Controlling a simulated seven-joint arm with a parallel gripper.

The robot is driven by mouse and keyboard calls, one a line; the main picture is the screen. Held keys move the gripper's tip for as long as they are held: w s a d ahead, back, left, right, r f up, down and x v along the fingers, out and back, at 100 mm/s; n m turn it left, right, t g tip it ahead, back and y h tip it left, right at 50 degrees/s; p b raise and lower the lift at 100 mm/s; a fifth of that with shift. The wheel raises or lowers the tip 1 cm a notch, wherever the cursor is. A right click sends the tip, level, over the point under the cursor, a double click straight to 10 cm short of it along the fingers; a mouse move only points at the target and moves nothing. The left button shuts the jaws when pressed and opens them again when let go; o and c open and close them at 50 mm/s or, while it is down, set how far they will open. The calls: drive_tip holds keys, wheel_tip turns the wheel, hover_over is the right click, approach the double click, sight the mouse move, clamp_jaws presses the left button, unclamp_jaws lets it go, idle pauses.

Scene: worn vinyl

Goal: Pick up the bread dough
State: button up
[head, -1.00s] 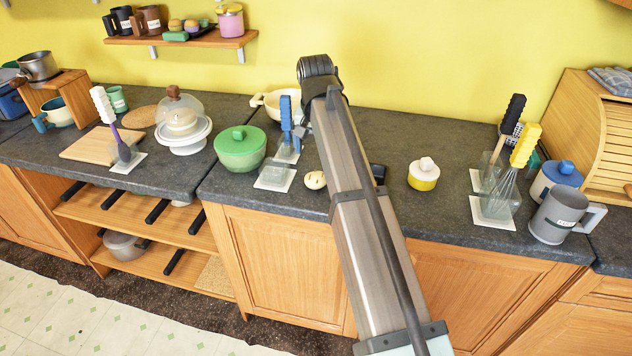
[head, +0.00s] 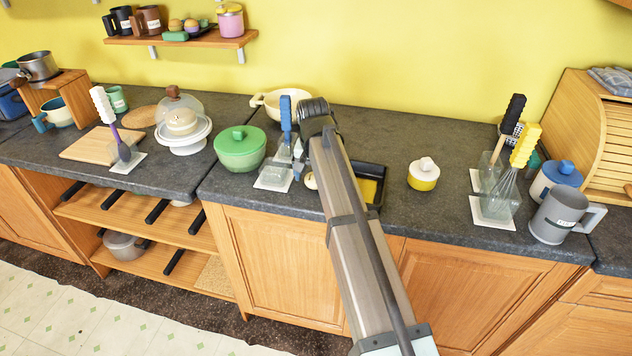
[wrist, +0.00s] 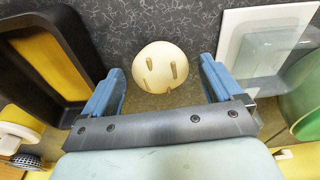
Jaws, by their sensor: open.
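The bread dough (wrist: 152,52) is a round, cream-coloured loaf with several short slashes on top, resting on the dark counter. In the head view only a sliver of the dough (head: 311,181) shows beside my arm; the rest is hidden. In the wrist view my gripper (wrist: 160,84) is open, with one blue finger to each side of the dough. The dough lies between and slightly beyond the fingers, with gaps on both sides. I cannot tell the exact height of the fingers above the counter. Nothing is held.
A black tray with a yellow inside (wrist: 55,65) is close on the dough's left in the wrist view. A clear holder on a white base (head: 272,176) and a green lidded bowl (head: 240,150) stand left in the head view. A yellow-and-white pot (head: 423,177) stands right.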

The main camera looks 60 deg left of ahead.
drive_tip(key=shift+f, duration=0.15)
drive_tip(key=c, duration=1.2)
